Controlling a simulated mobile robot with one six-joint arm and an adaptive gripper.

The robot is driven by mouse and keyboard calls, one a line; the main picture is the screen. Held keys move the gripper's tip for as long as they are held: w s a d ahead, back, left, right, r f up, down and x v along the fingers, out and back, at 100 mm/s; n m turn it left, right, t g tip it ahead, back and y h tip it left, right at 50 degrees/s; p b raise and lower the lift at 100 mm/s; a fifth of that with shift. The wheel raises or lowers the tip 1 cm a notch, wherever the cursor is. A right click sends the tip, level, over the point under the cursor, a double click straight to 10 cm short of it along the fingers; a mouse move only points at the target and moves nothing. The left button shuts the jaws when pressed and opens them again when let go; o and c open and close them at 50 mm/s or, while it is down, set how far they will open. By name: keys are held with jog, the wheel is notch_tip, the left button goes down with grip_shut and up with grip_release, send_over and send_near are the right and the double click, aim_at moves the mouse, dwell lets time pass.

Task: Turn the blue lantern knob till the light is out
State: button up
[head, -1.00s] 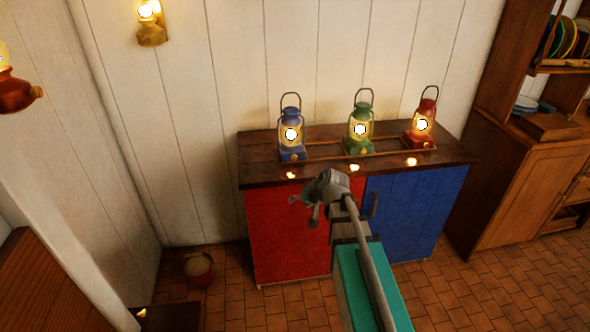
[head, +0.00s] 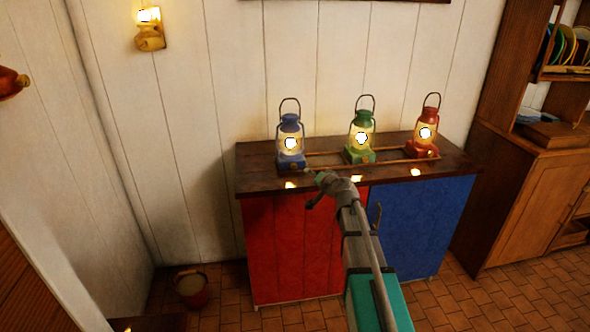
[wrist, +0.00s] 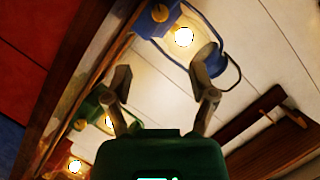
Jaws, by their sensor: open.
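The blue lantern (head: 291,161) stands upright at the left end of the counter, and its light is lit. My gripper (head: 309,189) is near the counter's front edge, just right of and in front of the blue lantern. In the wrist view my gripper (wrist: 163,68) is open and empty, its fingers spread below the knob and apart from it.
A lit green lantern (head: 360,155) and a lit red lantern (head: 422,150) stand to the right on the wooden counter (head: 258,180). A low rail runs between the lanterns. A yellow wall lamp (head: 149,38) hangs at upper left. A bucket (head: 191,289) stands on the floor.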

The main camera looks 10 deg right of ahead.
aim_at(294, 166)
jog(key=shift+w, duration=0.15)
jog(key=b+x, duration=0.3)
jog(key=x, duration=1)
jog(key=shift+w+a+f+b, duration=0.15)
jog(key=shift+w+a+b, duration=0.05)
jog(key=shift+w+b, duration=0.1)
jog(key=shift+s, duration=0.1)
grip_shut()
